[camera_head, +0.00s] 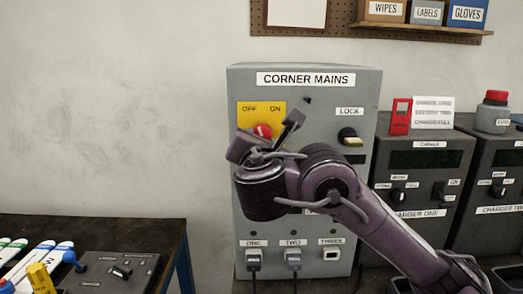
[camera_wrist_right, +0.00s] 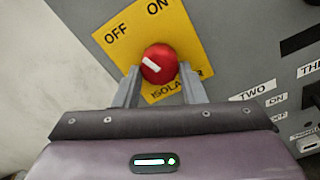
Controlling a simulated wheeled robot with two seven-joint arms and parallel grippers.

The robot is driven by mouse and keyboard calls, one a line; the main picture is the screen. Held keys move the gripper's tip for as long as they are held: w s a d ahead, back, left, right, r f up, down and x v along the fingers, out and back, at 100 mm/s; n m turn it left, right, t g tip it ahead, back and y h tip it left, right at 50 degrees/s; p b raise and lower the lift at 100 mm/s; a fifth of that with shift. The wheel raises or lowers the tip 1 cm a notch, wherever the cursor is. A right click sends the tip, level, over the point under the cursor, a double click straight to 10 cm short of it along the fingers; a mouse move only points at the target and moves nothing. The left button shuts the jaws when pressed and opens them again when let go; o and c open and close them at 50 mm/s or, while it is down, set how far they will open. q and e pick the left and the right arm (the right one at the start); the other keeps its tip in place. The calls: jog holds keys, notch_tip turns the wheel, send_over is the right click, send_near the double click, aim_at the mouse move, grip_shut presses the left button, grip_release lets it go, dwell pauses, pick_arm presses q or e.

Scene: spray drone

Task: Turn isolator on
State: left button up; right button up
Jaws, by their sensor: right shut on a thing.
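The grey cabinet labelled CORNER MAINS (camera_head: 330,110) stands against the wall. A yellow plate (camera_wrist_right: 175,30) marked OFF, ON and ISOLATOR carries the red isolator knob (camera_wrist_right: 157,66), which also shows in the head view (camera_head: 263,130). The knob's white mark points to the upper left in the wrist view, toward OFF. My right gripper (camera_head: 267,134) reaches the knob from below right. In the wrist view its fingers (camera_wrist_right: 158,78) are shut on the knob, one on each side. My arm hides part of the plate and the cabinet's middle. My left gripper is not in view.
A LOCK switch (camera_head: 349,137) is to the right of the knob. Sockets ONE, TWO and THREE (camera_head: 293,257) are low on the cabinet. Charger units (camera_head: 420,185) stand at the right. A table with markers (camera_head: 35,256) is at lower left.

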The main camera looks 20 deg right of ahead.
pick_arm(q)
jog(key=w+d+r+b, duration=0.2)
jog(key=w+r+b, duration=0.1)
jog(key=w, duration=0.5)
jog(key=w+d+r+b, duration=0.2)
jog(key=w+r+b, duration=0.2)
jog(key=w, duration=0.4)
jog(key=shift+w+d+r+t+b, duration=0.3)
jog(key=shift+b, duration=0.15)
pick_arm(e)
jog(key=shift+a+r+m, duration=0.1)
jog(key=shift+m, duration=3.15)
jog(key=shift+a+r+m, duration=0.1)
jog(key=shift+m, duration=3.15)
jog(key=o, duration=1)
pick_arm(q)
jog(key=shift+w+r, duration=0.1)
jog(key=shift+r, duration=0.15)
pick_arm(e)
jog(key=v, duration=0.7)
jog(key=shift+s, duration=0.4)
jog(key=shift+a, duration=0.1)
